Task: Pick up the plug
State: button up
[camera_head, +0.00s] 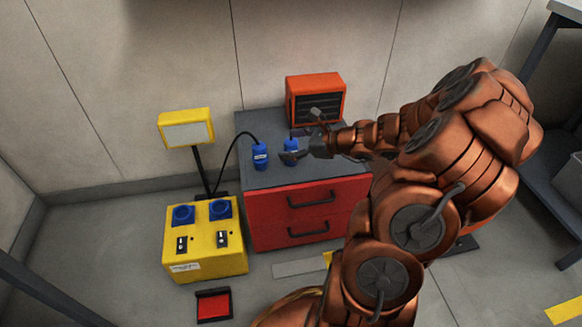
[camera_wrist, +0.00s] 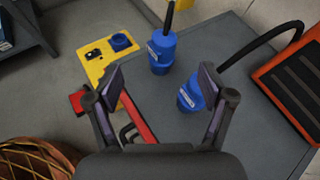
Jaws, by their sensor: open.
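Two blue plugs with black cables stand on the grey top of a red drawer cabinet (camera_head: 305,206). The left plug (camera_head: 260,157) also shows in the wrist view (camera_wrist: 162,53), beyond and between the fingertips. The right plug (camera_head: 291,146) stands close to my gripper (camera_head: 302,139), which partly covers its lower part in the head view. In the wrist view, this right plug (camera_wrist: 188,97) is partly hidden behind the right finger. My gripper (camera_wrist: 163,88) is open with nothing held, its fingers spread wide. I cannot tell whether a finger touches the right plug.
An orange vented unit (camera_head: 316,97) stands at the back of the cabinet top. A yellow box (camera_head: 205,245) with blue sockets is at the left, with a yellow lamp (camera_head: 186,131) behind it. A red tray (camera_head: 214,305) lies on the floor. A dark rack stands at the right.

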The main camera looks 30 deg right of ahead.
aim_at(291, 149)
jog(key=d+f+m, duration=0.1)
jog(key=d, duration=0.1)
jog(key=d+f+m+h+b, duration=0.1)
jog(key=d+f, duration=0.1)
jog(key=d+f+m+t, duration=0.1)
jog(key=f, duration=0.1)
jog(key=shift+s+d+f+h+b, duration=0.2)
jog(key=shift+s+d+h+b, duration=0.1)
jog(key=shift+d+b, duration=0.1)
jog(key=shift+w+d+f, duration=0.1)
jog(key=shift+f, duration=0.05)
jog(key=shift+b+x, duration=0.45)
jog(key=shift+x, duration=0.6)
jog(key=b+x, duration=0.2)
jog(key=x, duration=0.2)
jog(key=shift+w+d+f+b, duration=0.25)
jog(key=shift+d+f+b, duration=0.05)
jog(key=shift+f+b, duration=0.1)
jog(key=shift+w+a, duration=0.1)
jog(key=shift+w, duration=0.35)
jog(key=shift+c, duration=0.2)
jog(key=c, duration=1.4)
jog(key=shift+r, duration=0.15)
